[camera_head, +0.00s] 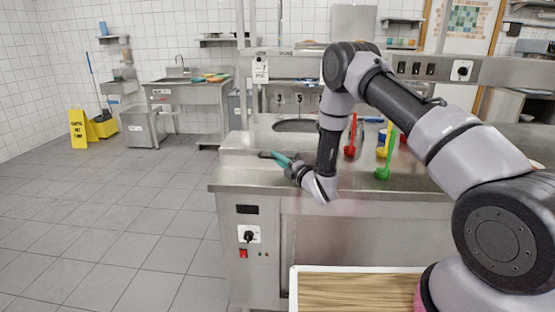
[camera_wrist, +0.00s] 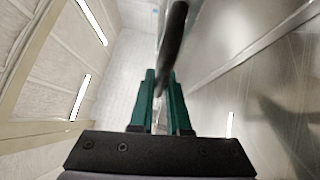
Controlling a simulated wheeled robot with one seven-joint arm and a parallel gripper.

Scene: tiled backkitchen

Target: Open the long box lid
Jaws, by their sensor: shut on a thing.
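The long box appears to be the low steel box (camera_head: 248,142) set into the left end of the steel counter. Its lid cannot be told clearly from the steel around it. A dark bar-like handle (camera_head: 265,155) sticks out past the fingertips at its front. My gripper (camera_head: 279,158) points left with its green fingers at this handle. In the wrist view the dark handle (camera_wrist: 174,38) runs up from between the green fingers of my gripper (camera_wrist: 163,88), which are shut on it. The fingers hide the handle's lower part.
A white-rimmed wooden board (camera_head: 350,292) is in front. Tiled floor (camera_head: 120,240) is clear on the left.

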